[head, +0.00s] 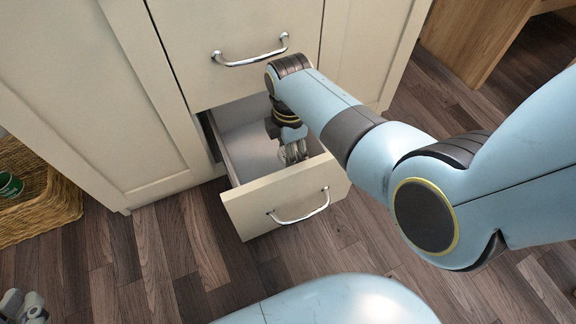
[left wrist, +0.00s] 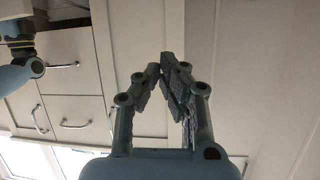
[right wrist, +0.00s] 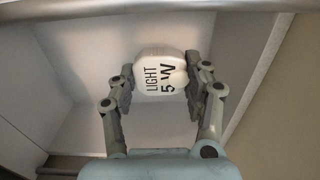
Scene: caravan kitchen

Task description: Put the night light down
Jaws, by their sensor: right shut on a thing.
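The night light (right wrist: 161,76) is a small white rounded body with "LIGHT 5 W" printed in black, in the right wrist view. My right gripper (right wrist: 158,88) is shut on it, one finger on each side. In the head view, my right gripper (head: 295,152) reaches down inside the open drawer (head: 243,203); the arm and fingers largely hide the light there. I cannot tell whether the light touches the drawer floor. My left gripper (head: 22,306) is at the lower left of the head view, far from the drawer. In the left wrist view its fingertips (left wrist: 163,72) meet, empty.
The drawer has a metal handle (head: 300,208) and a pale, mostly bare floor (head: 250,140). A closed drawer front (head: 235,30) is above it. A wicker basket (head: 45,210) with a green can (head: 9,185) stands at the left. The wooden floor in front is clear.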

